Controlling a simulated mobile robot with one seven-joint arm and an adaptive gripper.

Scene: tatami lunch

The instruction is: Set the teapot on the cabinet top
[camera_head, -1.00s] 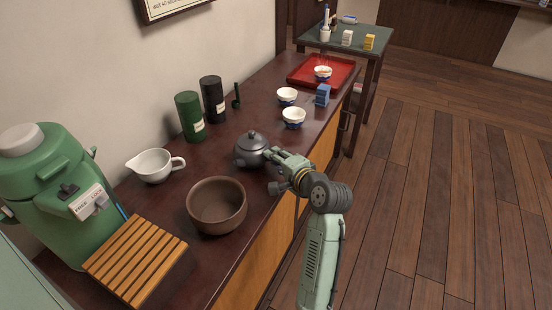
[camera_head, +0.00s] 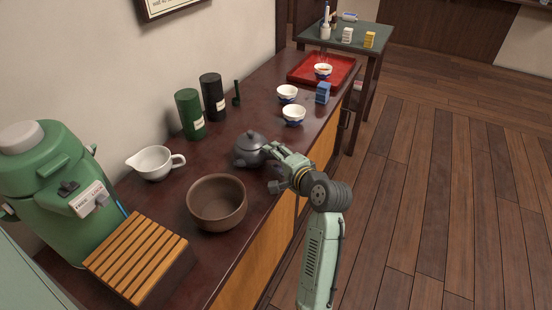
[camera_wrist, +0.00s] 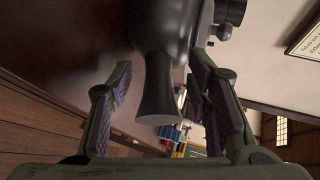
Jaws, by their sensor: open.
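The dark grey teapot (camera_head: 248,151) sits upright on the dark brown cabinet top (camera_head: 258,112), near its front edge, with its lid on. My gripper (camera_head: 271,164) is at the teapot's right side. In the wrist view the teapot's flared side handle (camera_wrist: 158,92) lies between the two spread fingers of my gripper (camera_wrist: 160,80). A gap shows on the left of the handle; the right finger is closer to it. The teapot's underside is hidden.
A brown bowl (camera_head: 217,203) stands close in front of the teapot. A white pouring bowl (camera_head: 153,163) and dark canisters (camera_head: 191,115) stand behind. Cups (camera_head: 293,116), a blue box (camera_head: 323,93) and a red tray (camera_head: 303,75) are farther right. A slatted wooden box (camera_head: 137,258) is at near left.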

